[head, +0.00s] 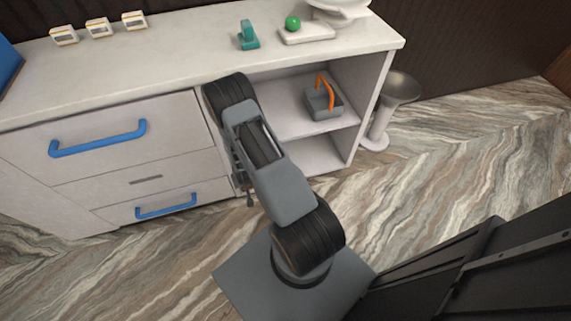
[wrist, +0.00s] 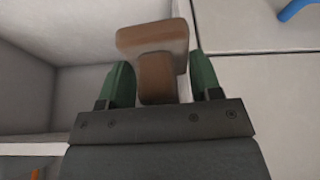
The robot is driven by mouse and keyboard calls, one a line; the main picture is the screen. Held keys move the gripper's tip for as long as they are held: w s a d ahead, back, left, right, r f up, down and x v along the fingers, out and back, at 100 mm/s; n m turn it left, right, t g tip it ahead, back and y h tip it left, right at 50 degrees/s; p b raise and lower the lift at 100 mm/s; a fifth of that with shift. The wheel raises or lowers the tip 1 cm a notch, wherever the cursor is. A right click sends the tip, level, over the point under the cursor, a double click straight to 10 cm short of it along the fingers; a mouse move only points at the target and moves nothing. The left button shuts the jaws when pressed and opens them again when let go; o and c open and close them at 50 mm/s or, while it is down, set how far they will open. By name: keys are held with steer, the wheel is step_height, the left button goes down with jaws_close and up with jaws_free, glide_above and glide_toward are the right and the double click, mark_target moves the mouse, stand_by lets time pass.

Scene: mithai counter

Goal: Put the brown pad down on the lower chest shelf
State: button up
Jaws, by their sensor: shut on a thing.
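A brown pad (wrist: 157,88) shows in the wrist view as a wide block with a narrower stem. My gripper (wrist: 163,82) has green fingers and is shut on the pad's stem. In the wrist view the open bay (wrist: 75,35) lies left of the pad, and the pad is in front of the chest's pale front.
The upper shelf (head: 285,120) holds a grey basket (head: 322,103) with an orange handle. Drawers with blue handles (head: 98,138) are left of the bay.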

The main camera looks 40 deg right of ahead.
steer(key=shift+m+h, duration=0.3)
steer(key=shift+m, duration=0.6)
steer(key=w+d+f+b, duration=0.2)
steer(key=d+f+b, duration=0.2)
steer(key=d+f, duration=0.1)
steer(key=w+d+f+b, duration=0.2)
steer(key=d+f+b, duration=0.3)
steer(key=f, duration=0.2)
steer(key=w+d+f+b, duration=0.3)
steer(key=d+f+b, duration=0.2)
steer(key=f, duration=0.2)
steer(key=shift+d, duration=0.15)
steer(key=shift+w+d+f+p, duration=0.1)
steer(key=shift+w+d+p, duration=0.1)
steer(key=shift+p, duration=0.15)
steer(key=shift+w+d+f, duration=0.25)
steer(key=shift+d+f, duration=0.15)
steer(key=shift+f, duration=0.2)
steer(key=shift+f+b, duration=1)
steer(key=shift+f, duration=0.6)
